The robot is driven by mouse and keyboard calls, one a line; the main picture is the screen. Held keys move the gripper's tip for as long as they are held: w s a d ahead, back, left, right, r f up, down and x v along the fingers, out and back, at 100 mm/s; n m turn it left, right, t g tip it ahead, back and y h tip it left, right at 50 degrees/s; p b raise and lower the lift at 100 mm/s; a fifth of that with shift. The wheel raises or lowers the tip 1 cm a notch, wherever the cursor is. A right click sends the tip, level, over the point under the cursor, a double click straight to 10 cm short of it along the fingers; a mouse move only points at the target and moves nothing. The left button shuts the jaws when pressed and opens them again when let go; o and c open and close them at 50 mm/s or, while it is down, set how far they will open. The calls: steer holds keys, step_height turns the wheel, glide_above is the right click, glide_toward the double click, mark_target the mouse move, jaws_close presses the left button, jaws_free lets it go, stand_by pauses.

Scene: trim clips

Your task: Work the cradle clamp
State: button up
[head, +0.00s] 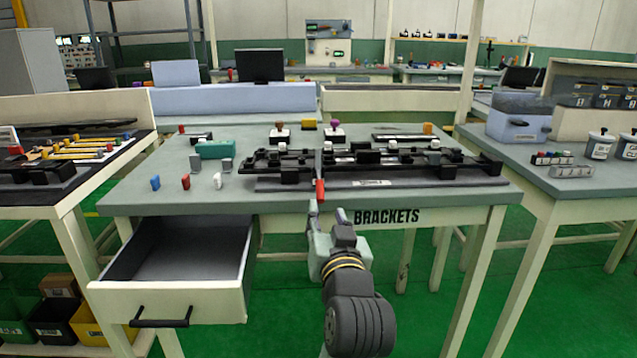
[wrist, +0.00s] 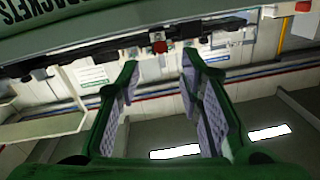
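A long black cradle fixture (head: 375,162) lies on the bench marked BRACKETS. A clamp lever with a red-tipped handle (head: 320,190) sticks out from its front, towards me, near the bench's front edge. My gripper (head: 327,211) is just in front of and below the red tip, with its fingers pointing at the bench. In the wrist view the two fingers (wrist: 157,78) are apart with nothing between them. A small red tip (wrist: 160,47) shows beyond them, in the gap and apart from both. I cannot tell the clamp's jaw state.
An open, empty drawer (head: 180,257) juts out at the bench's left. On the bench top stand blue, red and white pegs (head: 186,182), a teal block (head: 218,149) and several knobbed pieces at the back (head: 279,132). The floor right of my arm is clear.

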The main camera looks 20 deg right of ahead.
mark_target(322, 201)
steer(key=p+x, duration=0.3)
steer(key=x, duration=0.6)
steer(key=shift+w, duration=0.15)
steer(key=shift+c, duration=0.6)
jaws_close()
steer(key=shift+f, duration=0.1)
